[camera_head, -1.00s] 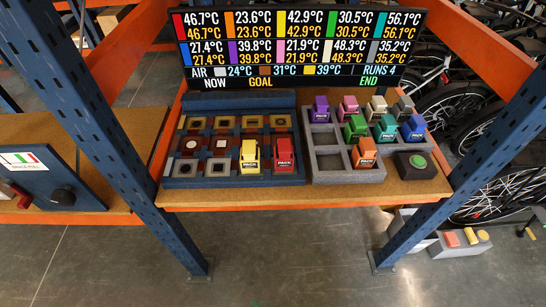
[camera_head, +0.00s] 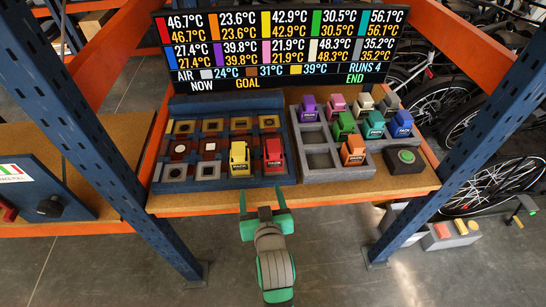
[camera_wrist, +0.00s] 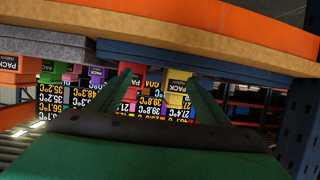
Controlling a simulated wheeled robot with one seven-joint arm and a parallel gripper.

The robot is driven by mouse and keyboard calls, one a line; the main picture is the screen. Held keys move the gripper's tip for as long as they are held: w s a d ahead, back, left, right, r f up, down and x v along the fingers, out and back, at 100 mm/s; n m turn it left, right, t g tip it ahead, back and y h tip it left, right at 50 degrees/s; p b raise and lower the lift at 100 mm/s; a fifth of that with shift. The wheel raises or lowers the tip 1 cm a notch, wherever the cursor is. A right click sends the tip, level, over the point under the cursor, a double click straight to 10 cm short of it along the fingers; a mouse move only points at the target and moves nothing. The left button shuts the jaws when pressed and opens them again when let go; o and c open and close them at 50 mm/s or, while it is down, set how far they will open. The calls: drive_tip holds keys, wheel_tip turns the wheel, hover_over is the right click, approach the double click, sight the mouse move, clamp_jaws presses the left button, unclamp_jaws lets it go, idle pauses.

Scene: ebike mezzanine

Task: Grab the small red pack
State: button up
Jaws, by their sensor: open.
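The small red pack (camera_head: 273,154) stands upright in the front row of the blue tray (camera_head: 228,180), at its right end, just right of the yellow pack (camera_head: 239,157). My gripper (camera_head: 264,200) is open and empty in front of the shelf's front edge, close below the red pack in the picture. In the wrist view, which appears upside down, the red pack (camera_wrist: 134,92) shows between my two green fingers (camera_wrist: 160,88), partly hidden by the left one. The yellow pack (camera_wrist: 177,88) also shows there beside the right finger.
A grey tray (camera_head: 318,177) to the right holds several coloured packs, with the orange pack (camera_head: 353,150) at its front. A green button (camera_head: 406,156) sits right of it. Blue posts (camera_head: 455,150) flank the shelf, and a temperature board (camera_head: 275,48) stands behind.

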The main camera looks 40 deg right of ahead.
drive_tip(key=m, duration=0.1)
approach(275, 159)
drive_tip(key=w, duration=0.3)
drive_tip(key=shift+g+h, duration=0.4)
drive_tip(key=x, duration=0.5)
drive_tip(key=shift+w+d+f, duration=0.1)
drive_tip(key=shift+d+f, duration=0.2)
drive_tip(key=shift+f, duration=0.05)
drive_tip(key=x, duration=0.4)
drive_tip(key=shift+d+f, duration=0.1)
drive_tip(key=shift+d, duration=0.1)
drive_tip(key=shift+w+f, duration=0.15)
drive_tip(key=shift+w, duration=0.35)
drive_tip(key=shift+s+d, duration=0.1)
drive_tip(key=shift+d, duration=0.1)
drive_tip(key=shift+s+d, duration=0.1)
drive_tip(key=shift+s, duration=0.05)
drive_tip(key=shift+c, duration=0.9)
drive_tip(key=c, duration=1.5)
drive_tip(key=shift+o, duration=0.2)
